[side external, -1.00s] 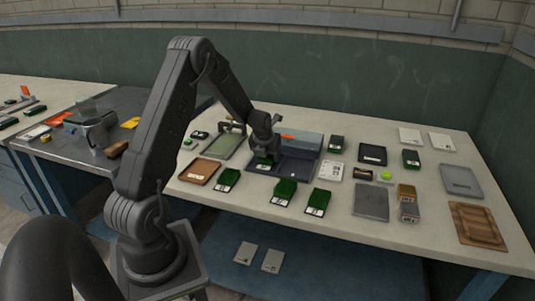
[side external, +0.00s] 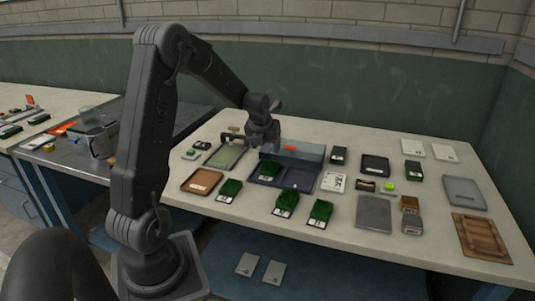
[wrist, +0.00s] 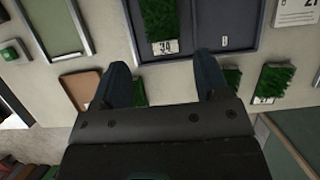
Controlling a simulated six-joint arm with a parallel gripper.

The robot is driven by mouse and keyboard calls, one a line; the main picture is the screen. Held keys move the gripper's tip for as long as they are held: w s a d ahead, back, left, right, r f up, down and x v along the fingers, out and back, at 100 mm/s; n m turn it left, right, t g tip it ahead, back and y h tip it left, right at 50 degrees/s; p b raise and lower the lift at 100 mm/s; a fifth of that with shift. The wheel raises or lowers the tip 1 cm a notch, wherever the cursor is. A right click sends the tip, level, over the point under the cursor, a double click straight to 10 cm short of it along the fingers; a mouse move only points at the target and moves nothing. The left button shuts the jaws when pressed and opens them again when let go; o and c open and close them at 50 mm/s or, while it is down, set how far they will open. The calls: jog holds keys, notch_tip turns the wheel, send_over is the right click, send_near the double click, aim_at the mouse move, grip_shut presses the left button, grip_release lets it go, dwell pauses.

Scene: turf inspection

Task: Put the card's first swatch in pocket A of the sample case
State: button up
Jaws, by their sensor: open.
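The dark blue sample case (side external: 267,183) lies open on the light table, its lid raised at the back. A green turf swatch (side external: 269,169) lies in its left pocket; the wrist view shows this swatch (wrist: 160,18) with a white label. The right pocket (wrist: 222,22) looks empty. My gripper (side external: 264,143) is open, raised above the back of the case, apart from the swatch. Its fingers (wrist: 160,74) hold nothing in the wrist view. A white printed card (side external: 333,182) lies right of the case; its text is too small to read.
Loose green swatches lie in front (side external: 229,190), (side external: 284,203), (side external: 320,212) and behind right (side external: 338,155), (side external: 413,171). A brown tray (side external: 203,181), a green-based tray (side external: 226,156) and a grey slab (side external: 373,213) surround the case.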

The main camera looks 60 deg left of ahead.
jog(key=s+d+r+n+t+h, duration=0.1)
jog(key=s+d+r+n, duration=0.2)
jog(key=d+r+n, duration=0.55)
jog(key=s+d+r+n+t, duration=0.1)
jog(key=s+d+r+n, duration=0.3)
jog(key=d, duration=0.7)
jog(key=s+d+n+h, duration=0.2)
jog(key=s+d+n, duration=0.9)
jog(key=n, duration=0.3)
jog(key=shift+d+r, duration=0.2)
jog(key=shift+d, duration=0.4)
